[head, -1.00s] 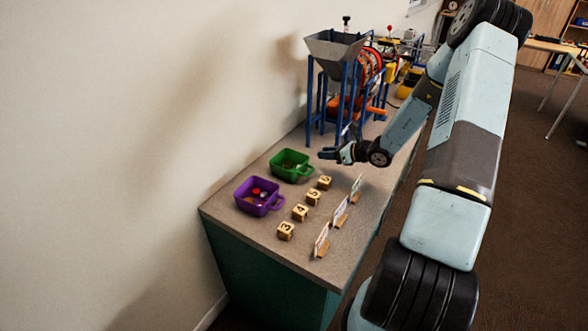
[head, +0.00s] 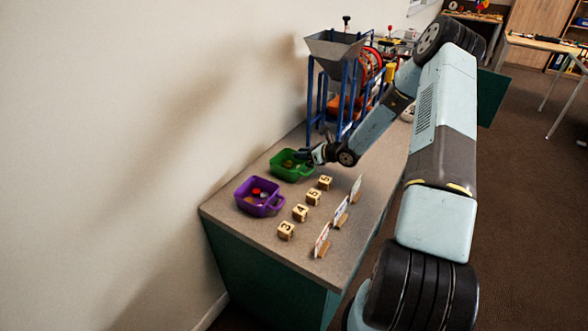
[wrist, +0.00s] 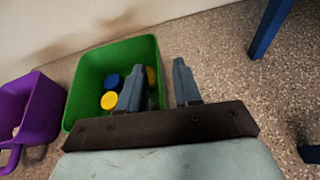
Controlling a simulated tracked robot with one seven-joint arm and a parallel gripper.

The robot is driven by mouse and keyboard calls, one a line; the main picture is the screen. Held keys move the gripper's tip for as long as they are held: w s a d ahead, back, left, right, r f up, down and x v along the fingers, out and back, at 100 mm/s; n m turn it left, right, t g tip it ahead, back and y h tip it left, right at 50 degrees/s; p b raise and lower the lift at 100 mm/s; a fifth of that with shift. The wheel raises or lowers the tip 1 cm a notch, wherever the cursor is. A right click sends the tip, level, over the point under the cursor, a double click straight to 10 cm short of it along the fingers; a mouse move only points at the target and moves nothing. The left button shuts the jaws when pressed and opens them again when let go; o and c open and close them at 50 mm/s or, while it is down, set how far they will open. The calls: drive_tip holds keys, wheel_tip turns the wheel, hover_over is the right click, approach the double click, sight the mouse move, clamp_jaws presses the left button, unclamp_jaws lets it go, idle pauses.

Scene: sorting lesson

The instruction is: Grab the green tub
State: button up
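The green tub (head: 283,175) stands upright on the counter near the wall, with small blue and yellow discs inside it. It also shows in the wrist view (wrist: 88,67). My gripper (head: 305,156) is at the tub's right side in the head view, close to its rim. In the wrist view my gripper (wrist: 160,78) is open, with one finger over the tub's inside and the other outside its right wall. Nothing is gripped. Whether a finger touches the tub, I cannot tell; the gripper hides part of the near side.
A purple tub (head: 250,207) stands close to the green one. Several numbered wooden blocks (head: 300,212) and card holders (head: 322,240) stand in front. A blue-legged hopper frame (head: 334,42) stands behind my gripper. The wall is near on the left.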

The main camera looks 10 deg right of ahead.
drive_tip(key=shift+w+a+f, duration=0.15)
drive_tip(key=shift+w+a, duration=0.05)
clamp_jaws()
idle(0.5)
